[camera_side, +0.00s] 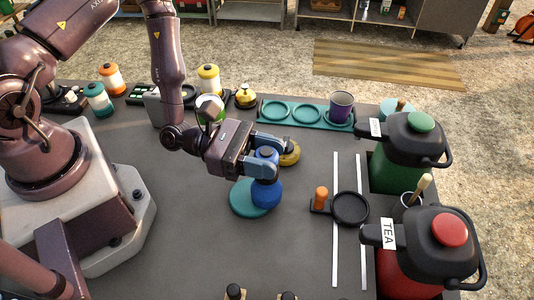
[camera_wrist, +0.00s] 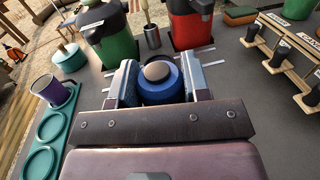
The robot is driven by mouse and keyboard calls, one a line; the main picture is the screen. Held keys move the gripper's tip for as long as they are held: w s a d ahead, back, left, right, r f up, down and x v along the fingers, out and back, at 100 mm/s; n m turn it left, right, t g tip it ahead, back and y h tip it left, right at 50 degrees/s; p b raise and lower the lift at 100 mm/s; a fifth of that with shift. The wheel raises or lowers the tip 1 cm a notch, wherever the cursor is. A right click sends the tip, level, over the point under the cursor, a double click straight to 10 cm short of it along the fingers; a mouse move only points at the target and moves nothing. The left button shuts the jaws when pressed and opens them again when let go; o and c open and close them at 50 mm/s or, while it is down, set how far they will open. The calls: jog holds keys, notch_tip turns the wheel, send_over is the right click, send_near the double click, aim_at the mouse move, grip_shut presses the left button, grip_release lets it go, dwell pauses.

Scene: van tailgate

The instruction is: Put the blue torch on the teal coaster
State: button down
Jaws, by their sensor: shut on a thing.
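The blue torch (camera_side: 266,194) is upright between the fingers of my gripper (camera_side: 264,171), which is shut on it. In the wrist view the torch (camera_wrist: 160,92) shows from above between the two fingers of my gripper (camera_wrist: 160,84). The round teal coaster (camera_side: 242,200) lies flat on the grey worktop. The torch's lower end overlaps the coaster's right part in the side view. I cannot tell whether it touches the coaster or hangs just above it. I cannot make out the coaster in the wrist view.
A yellow round object (camera_side: 289,153) is just behind my gripper. A teal tray (camera_side: 277,122) with round recesses holds a purple mug (camera_side: 341,107). A black round holder (camera_side: 350,208) stands to the right, before green (camera_side: 398,170) and red (camera_side: 410,272) urns. The front-left worktop is clear.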

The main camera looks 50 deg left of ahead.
jog(key=shift+f, duration=0.15)
jog(key=c, duration=0.6)
grip_release()
jog(key=shift+r, duration=0.2)
jog(key=v, duration=1.2)
